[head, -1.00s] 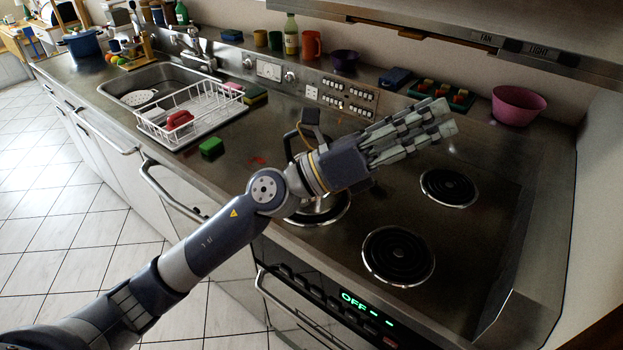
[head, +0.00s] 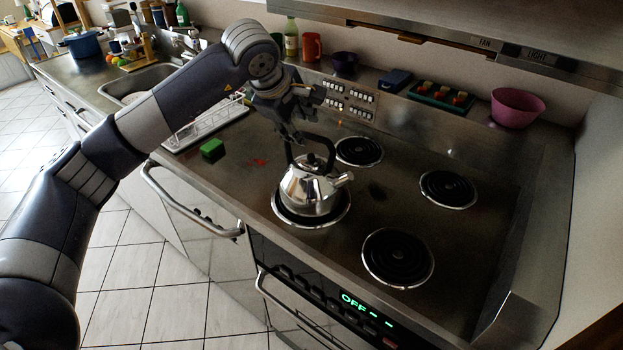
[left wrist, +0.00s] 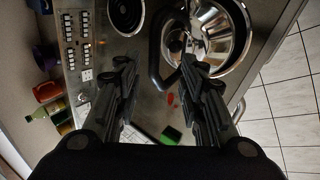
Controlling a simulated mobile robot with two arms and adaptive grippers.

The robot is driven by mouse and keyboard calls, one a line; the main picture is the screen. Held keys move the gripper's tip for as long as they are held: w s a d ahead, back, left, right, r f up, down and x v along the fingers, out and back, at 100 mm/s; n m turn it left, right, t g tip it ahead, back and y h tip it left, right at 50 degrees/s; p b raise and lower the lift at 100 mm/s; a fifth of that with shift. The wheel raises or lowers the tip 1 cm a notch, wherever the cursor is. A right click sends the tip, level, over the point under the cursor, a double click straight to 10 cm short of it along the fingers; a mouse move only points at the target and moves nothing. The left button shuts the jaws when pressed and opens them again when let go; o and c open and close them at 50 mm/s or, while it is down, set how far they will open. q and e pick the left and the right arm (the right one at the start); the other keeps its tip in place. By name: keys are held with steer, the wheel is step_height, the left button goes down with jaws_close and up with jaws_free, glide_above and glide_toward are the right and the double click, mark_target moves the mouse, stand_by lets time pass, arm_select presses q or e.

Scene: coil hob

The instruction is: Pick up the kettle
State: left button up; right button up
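The shiny steel kettle (head: 314,190) with a black handle and lid knob stands upright on the front left coil burner (head: 330,217). My left gripper (head: 297,138) points down just behind and above the kettle, close to its handle (head: 325,145). In the left wrist view the two fingers (left wrist: 157,75) are spread apart. The kettle (left wrist: 212,40) shows beyond the right finger, and the black handle (left wrist: 156,50) appears between the fingertips. I cannot tell whether a finger touches the handle. My right gripper is not in view.
Three other coil burners, such as the front right one (head: 398,257), are bare. A green sponge (head: 212,149) lies left of the hob, by the dish rack (head: 208,122). A pink bowl (head: 517,107) and a tray (head: 442,95) stand on the back ledge.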

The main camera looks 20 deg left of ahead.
mark_target(312, 135)
arm_select(q)
steer(key=x, duration=0.3)
steer(key=shift+w+r+p, duration=0.1)
steer(key=shift+p, duration=0.25)
steer(key=shift+w+d+p, duration=0.1)
steer(key=shift+w+p, duration=0.05)
steer(key=shift+p, duration=0.15)
steer(key=p+x, duration=0.2)
steer(key=x, duration=0.2)
steer(key=shift+w+d, duration=0.15)
steer(key=shift+w, duration=0.1)
steer(key=shift+w+f, duration=0.15)
steer(key=shift+f, duration=0.2)
steer(key=shift+c, duration=1.3)
jaws_close()
steer(key=shift+r, duration=0.2)
